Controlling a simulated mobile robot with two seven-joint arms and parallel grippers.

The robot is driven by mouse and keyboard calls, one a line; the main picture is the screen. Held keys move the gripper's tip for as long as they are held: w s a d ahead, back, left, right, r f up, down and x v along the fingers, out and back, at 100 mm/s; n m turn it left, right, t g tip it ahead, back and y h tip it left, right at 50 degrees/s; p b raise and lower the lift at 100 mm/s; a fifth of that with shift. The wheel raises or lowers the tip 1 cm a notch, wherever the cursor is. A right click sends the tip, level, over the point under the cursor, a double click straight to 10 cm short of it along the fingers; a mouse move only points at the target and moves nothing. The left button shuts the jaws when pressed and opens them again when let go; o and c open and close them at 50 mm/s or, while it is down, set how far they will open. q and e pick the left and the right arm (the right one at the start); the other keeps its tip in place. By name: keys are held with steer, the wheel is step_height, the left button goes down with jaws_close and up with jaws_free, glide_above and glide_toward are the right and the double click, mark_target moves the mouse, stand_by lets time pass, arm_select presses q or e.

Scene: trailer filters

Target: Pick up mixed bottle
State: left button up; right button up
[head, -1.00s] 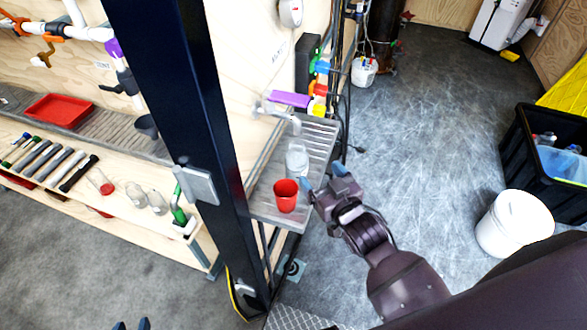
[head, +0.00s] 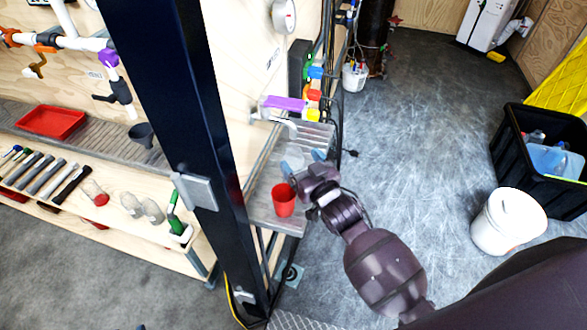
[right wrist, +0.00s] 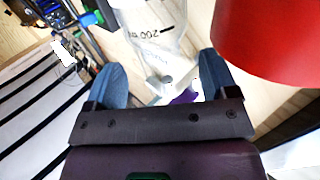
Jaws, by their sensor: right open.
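A clear bottle (right wrist: 150,35) with "200" printed on its side shows between the fingers in the right wrist view. In the head view it stands on the slatted shelf (head: 262,208), mostly hidden behind my right gripper (head: 303,162). My right gripper also shows in the right wrist view (right wrist: 162,75); its blue fingers are apart, one to each side of the bottle's line. I cannot tell if they touch it. A red cup (head: 283,203) stands close beside the bottle and the gripper. Only a trace of my left gripper (head: 140,327) shows at the bottom edge.
A dark post (head: 180,120) rises left of the shelf. A purple block (head: 284,103) and a tap are behind the bottle. A white bucket (head: 507,222) and a black crate (head: 510,165) stand on the floor at right. Open floor lies between.

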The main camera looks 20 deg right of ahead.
mark_target(298, 157)
steer(key=shift+w+a, duration=0.25)
steer(key=shift+w, duration=0.8)
steer(key=shift+w+a, duration=0.2)
steer(key=shift+w, duration=0.8)
jaws_close()
